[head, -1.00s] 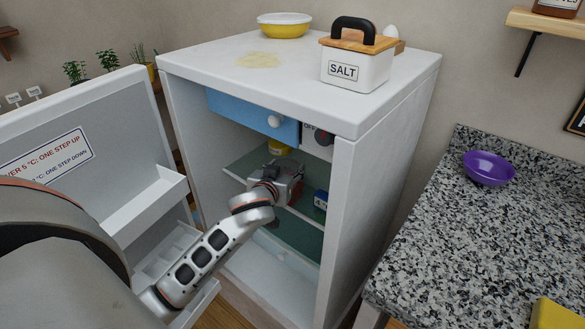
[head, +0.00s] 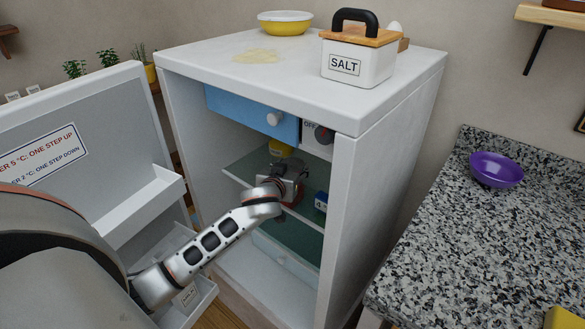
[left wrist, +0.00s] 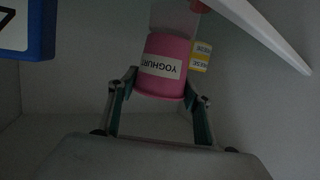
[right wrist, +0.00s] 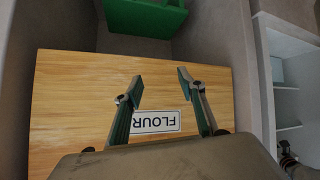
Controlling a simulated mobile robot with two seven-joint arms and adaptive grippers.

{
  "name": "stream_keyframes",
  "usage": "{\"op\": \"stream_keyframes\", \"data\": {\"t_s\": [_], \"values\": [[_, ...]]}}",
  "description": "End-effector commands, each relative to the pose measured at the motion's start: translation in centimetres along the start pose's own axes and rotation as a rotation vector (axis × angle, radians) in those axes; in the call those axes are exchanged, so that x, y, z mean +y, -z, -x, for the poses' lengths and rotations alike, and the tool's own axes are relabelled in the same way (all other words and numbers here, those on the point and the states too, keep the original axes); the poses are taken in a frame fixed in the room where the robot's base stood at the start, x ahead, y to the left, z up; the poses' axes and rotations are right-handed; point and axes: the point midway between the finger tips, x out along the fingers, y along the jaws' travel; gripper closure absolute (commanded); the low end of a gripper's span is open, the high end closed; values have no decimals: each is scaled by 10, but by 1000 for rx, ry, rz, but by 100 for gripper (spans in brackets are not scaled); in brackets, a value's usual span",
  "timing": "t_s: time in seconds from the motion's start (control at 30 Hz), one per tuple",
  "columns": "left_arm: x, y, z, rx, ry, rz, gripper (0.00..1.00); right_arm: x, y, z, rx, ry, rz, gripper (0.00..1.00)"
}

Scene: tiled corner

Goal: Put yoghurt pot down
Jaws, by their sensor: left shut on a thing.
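The pink yoghurt pot (left wrist: 166,66) is between the fingers of my left gripper (left wrist: 162,86) in the left wrist view, its label upside down there. The gripper is shut on it. In the head view my left gripper (head: 287,186) is inside the open fridge (head: 345,225), by the glass shelf (head: 240,170); the pot is hidden there. Whether the pot touches a surface I cannot tell. My right gripper (right wrist: 158,82) is open and empty, facing a wooden surface with a FLOUR label (right wrist: 156,122).
A yellow item (head: 280,148) and a blue box (head: 321,201) are in the fridge near the gripper. A yellow-and-white cheese pack (left wrist: 201,56) is beside the pot. The open door (head: 95,110) stands left. A salt box (head: 357,62) and yellow bowl (head: 285,23) stand on top.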

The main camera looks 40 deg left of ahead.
Motion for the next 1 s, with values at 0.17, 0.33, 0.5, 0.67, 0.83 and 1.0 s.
{"op": "stream_keyframes", "data": {"t_s": [0.17, 0.33, 0.5, 0.67, 0.83, 1.0], "values": [[0, -3, -1, -1, 0, 1, 38, 0, -2, -1, -2, 0, -1, 60], [0, -3, -1, 0, 0, 0, 34, 0, -3, -1, -4, 0, -1, 60], [0, -2, -1, 0, 0, 0, 34, 0, -3, -1, -4, 0, -1, 60], [1, 1, 8, 0, -2, 2, 34, 1, 0, -1, 0, -1, -1, 60], [1, 2, 38, 0, -2, 4, 34, 3, 10, 1, 12, -3, -5, 60], [1, 2, 74, 0, -3, 5, 34, 2, 14, 3, 16, 0, -12, 60]]}}
